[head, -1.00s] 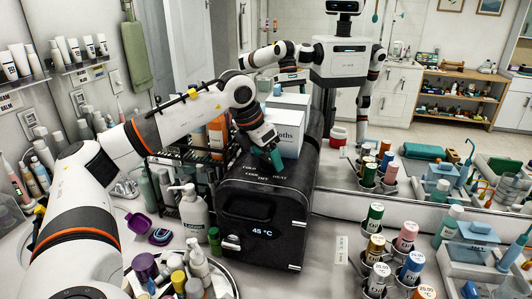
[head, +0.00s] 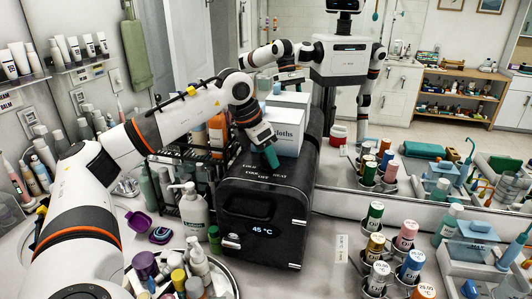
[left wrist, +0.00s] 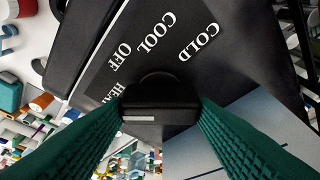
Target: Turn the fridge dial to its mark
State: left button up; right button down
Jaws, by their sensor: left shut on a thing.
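The black mini fridge (head: 262,220) stands on the counter with "45 °C" lit on its front. Its top bears the words COLD, COOL, OFF and HEAT. The black dial (left wrist: 158,104) shows in the left wrist view, with a short white line on its grip; I cannot tell which word this line meets. My left gripper (head: 271,158), with teal fingers, is over the fridge top. In the left wrist view my left gripper (left wrist: 160,112) is shut on the dial, one finger on each side. In the head view the fingers hide the dial. My right gripper is not in view.
White boxes (head: 288,130) stand on the fridge behind the gripper. A pump bottle (head: 193,210) and a small green bottle (head: 214,240) are close at its left. A round tray of bottles (head: 225,275) is in front. Labelled cans (head: 375,247) stand right, before a large mirror.

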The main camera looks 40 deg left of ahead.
pick_arm(q)
jog(key=m+h, duration=0.1)
jog(key=m, duration=0.2)
jog(key=shift+w+a+r+p, duration=0.1)
jog(key=shift+p, duration=0.3)
jog(key=m+g+p, duration=0.1)
jog(key=m, duration=0.1)
jog(key=m+h+p, duration=0.1)
jog(key=m, duration=0.2)
jog(key=shift+w+g+h, duration=0.1)
jog(key=shift+g+h, duration=0.2)
jog(key=shift+g, duration=0.1)
jog(key=shift+a+m, duration=0.1)
jog(key=shift+m, duration=0.2)
jog(key=o, duration=1)
jog(key=shift+b+v, duration=0.45)
jog(key=shift+v, duration=5.5)
